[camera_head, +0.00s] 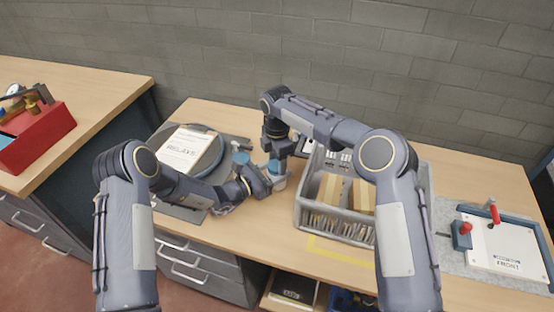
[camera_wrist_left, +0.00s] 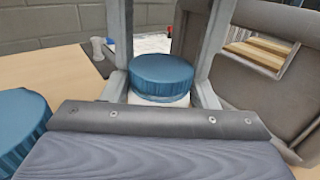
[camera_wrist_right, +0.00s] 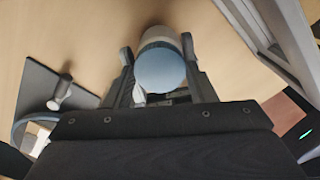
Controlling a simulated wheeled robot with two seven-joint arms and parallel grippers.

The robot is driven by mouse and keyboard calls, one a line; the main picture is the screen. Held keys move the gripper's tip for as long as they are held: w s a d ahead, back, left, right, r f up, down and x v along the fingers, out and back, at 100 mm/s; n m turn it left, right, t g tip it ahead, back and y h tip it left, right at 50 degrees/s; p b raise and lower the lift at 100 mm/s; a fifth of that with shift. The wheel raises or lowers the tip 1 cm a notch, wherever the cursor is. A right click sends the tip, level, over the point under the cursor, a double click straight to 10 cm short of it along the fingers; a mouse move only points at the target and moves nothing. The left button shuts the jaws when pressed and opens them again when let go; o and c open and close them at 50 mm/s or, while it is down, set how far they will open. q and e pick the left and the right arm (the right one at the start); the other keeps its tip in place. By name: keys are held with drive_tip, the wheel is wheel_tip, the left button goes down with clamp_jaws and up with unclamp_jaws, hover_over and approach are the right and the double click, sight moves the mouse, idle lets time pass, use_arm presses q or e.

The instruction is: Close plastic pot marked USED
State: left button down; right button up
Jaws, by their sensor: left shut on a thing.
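A small pale pot (camera_head: 279,183) with a blue lid (camera_head: 275,167) stands in the middle of the table. My left gripper (camera_head: 264,184) is shut on its body from the left. In the left wrist view the blue lid (camera_wrist_left: 161,74) sits level over the white body, between my fingers. My right gripper (camera_head: 277,154) points down over the pot. In the right wrist view its fingers stand either side of the lid (camera_wrist_right: 160,69); whether they press it is unclear. A second blue lid (camera_head: 240,158) is further left, also near in the left wrist view (camera_wrist_left: 18,128). No USED marking is readable.
A grey crate (camera_head: 300,213) with wooden blocks stands close right of the grippers. A round device with a RELAXS label (camera_head: 185,150) is at left on a dark mat. A board marked FRONT (camera_head: 505,252) lies far right. The table's front edge (camera_head: 250,253) is close.

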drive_tip(key=shift+c, duration=1.1)
drive_tip(key=o, duration=1.1)
drive_tip(key=shift+c, duration=0.2)
drive_tip(key=shift+r, duration=0.1)
drive_tip(key=shift+r, duration=2.2)
drive_tip(key=shift+o, duration=0.5)
drive_tip(key=o, duration=0.5)
